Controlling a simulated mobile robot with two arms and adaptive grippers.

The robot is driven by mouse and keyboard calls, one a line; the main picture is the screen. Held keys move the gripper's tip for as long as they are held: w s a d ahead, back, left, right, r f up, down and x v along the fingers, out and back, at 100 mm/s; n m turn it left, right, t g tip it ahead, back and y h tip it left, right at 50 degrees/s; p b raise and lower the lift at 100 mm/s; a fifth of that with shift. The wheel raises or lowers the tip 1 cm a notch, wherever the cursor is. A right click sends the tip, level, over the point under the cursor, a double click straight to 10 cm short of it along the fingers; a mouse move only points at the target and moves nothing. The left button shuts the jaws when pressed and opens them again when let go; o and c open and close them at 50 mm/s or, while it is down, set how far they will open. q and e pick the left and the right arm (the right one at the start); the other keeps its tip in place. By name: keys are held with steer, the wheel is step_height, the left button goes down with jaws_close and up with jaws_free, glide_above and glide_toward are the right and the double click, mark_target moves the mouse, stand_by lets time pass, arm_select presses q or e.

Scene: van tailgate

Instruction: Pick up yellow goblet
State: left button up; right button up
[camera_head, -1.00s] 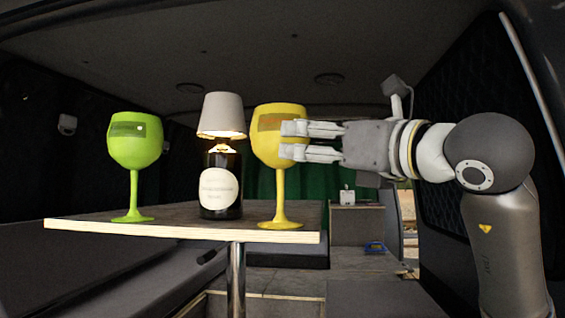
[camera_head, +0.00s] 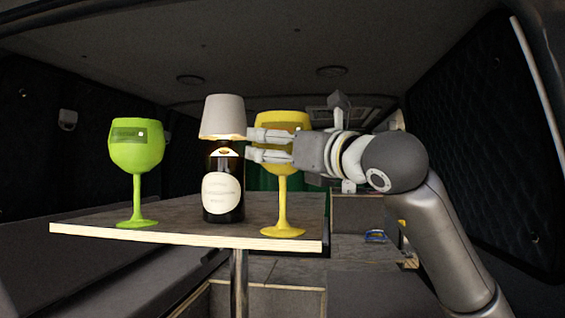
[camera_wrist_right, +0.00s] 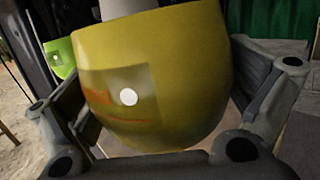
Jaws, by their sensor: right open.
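The yellow goblet (camera_head: 283,208) stands upright at the right end of the table (camera_head: 180,236). My right gripper (camera_head: 258,145) reaches in from the right, level with its bowl, and covers part of the bowl. In the right wrist view the yellow goblet (camera_wrist_right: 160,75) fills the middle, its bowl between the two open fingers of my right gripper (camera_wrist_right: 170,130). I cannot tell whether the fingers touch the bowl. The stem is hidden in the wrist view. My left gripper is not in view.
A bottle lamp (camera_head: 222,175) with a pale shade stands just left of the yellow goblet, close to the fingertips. A green goblet (camera_head: 136,148) stands further left and also shows in the wrist view (camera_wrist_right: 60,57). A dark padded wall (camera_head: 480,140) is on the right.

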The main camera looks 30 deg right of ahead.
steer(key=shift+s, duration=0.1)
steer(key=c, duration=0.7)
steer(key=shift+r, duration=0.1)
steer(key=shift+c, duration=0.2)
